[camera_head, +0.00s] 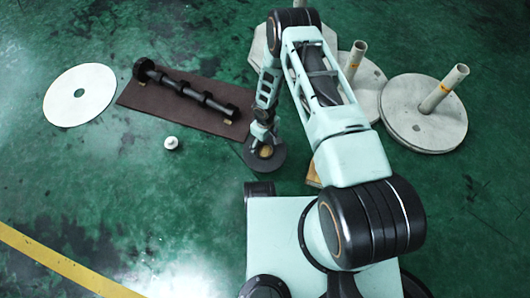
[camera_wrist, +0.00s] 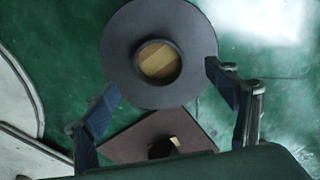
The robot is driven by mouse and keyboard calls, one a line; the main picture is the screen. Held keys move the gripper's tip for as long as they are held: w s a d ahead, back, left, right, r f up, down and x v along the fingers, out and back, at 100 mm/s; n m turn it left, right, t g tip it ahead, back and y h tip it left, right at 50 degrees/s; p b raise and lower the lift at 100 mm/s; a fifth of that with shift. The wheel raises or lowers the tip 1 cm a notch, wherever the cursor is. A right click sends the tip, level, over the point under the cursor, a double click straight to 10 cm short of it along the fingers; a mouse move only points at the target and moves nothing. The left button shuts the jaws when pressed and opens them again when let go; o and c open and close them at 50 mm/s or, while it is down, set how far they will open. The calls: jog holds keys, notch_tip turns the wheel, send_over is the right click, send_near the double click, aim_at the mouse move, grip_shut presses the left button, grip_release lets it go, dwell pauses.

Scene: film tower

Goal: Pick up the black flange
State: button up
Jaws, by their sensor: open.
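The black flange (camera_wrist: 125,50) is a flat dark disc with a raised ring around its central hole. Wood-coloured material shows through the hole in the wrist view. In the head view the flange (camera_head: 252,160) lies right of the brown mat, partly covered by my gripper (camera_head: 263,137). My gripper (camera_wrist: 161,80) is open and empty. In the wrist view its two fingers are spread on the left and right, near the flange's lower edge. I cannot tell whether they touch it.
A brown mat (camera_head: 140,98) carries a black stepped shaft (camera_head: 185,88). A white disc (camera_head: 97,90) lies at the left, and a small white part (camera_head: 171,143) nearer. Round grey slabs with posts (camera_head: 432,128) stand at the right. A wooden piece (camera_head: 313,173) shows beside my arm.

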aim_at(265, 152)
notch_tip(265, 152, down, 7)
jog(key=b, duration=0.3)
jog(key=shift+w+r, duration=0.15)
jog(key=shift+r, duration=0.05)
jog(key=shift+r, duration=0.1)
jog(key=c, duration=1.4)
jog(key=shift+o, duration=0.2)
jog(key=shift+r, duration=0.1)
